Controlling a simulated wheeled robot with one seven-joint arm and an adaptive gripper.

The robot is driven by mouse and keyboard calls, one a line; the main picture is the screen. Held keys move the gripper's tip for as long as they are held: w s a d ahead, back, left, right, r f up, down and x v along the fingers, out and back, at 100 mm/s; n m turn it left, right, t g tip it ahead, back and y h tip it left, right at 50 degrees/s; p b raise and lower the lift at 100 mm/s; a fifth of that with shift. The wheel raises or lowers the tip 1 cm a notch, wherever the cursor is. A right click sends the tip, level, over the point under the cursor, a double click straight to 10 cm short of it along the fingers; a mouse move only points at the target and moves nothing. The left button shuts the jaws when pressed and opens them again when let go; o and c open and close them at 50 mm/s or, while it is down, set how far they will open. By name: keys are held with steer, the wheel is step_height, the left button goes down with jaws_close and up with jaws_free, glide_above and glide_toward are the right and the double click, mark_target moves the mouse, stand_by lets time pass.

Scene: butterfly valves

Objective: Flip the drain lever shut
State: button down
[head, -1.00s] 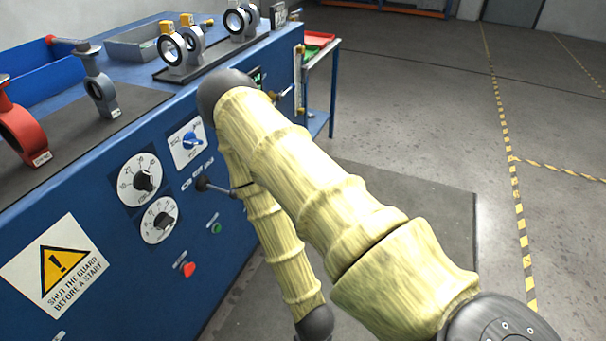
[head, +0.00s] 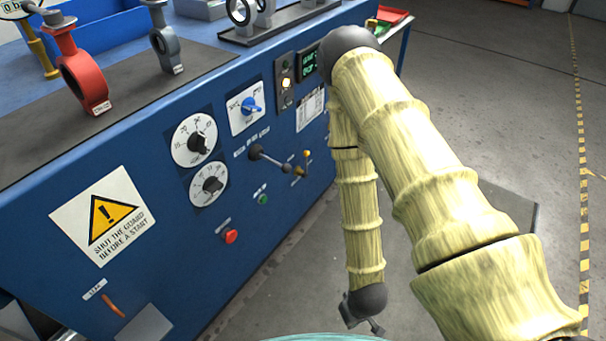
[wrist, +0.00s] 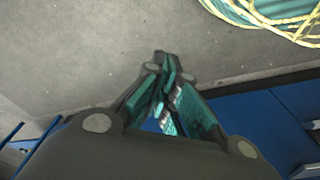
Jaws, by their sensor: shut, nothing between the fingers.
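On the front of the blue bench, an orange lever (head: 113,306) slants down to the right at the lower left in the head view, below a small label too blurred to read surely. A small brass valve with a yellow handle (head: 305,158) is also on the panel, farther right. I cannot tell surely which is the drain lever. My gripper (wrist: 164,72) is shut and empty in the wrist view, pointing over the bare floor. In the head view only part of it (head: 373,325) shows below the dark wrist joint, right of the bench and apart from both levers.
A black-knobbed rod lever (head: 270,159) sticks out of the panel. Two dials, a blue switch (head: 251,106), a red button (head: 230,236) and a green button (head: 263,200) are near it. A red valve (head: 84,72) stands on the bench top. The floor at right is clear.

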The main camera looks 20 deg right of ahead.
mark_target(306, 165)
steer(key=w+f+n+t+b, duration=0.25)
steer(key=w+b, duration=0.35)
steer(key=w, duration=0.3)
steer(key=w+f+n+t+b, duration=0.25)
steer(key=w+b, duration=0.25)
steer(key=w, duration=0.4)
steer(key=w+f+n+t+b, duration=0.2)
steer(key=w+n+t+b, duration=0.15)
steer(key=w+b, duration=0.4)
steer(key=w+d+r+n+t+b, duration=0.1)
steer(key=w+r+n+t+b, duration=0.3)
steer(key=w+b, duration=0.3)
steer(key=w+d+r+n+t+y+b, duration=0.1)
steer(key=w+r+n+t+b, duration=0.3)
steer(key=w+b, duration=0.3)
steer(key=shift+w+d+r+n+b, duration=0.3)
steer(key=shift+w+n, duration=0.35)
steer(key=shift+w, duration=2.05)
steer(key=shift+w+a, duration=0.1)
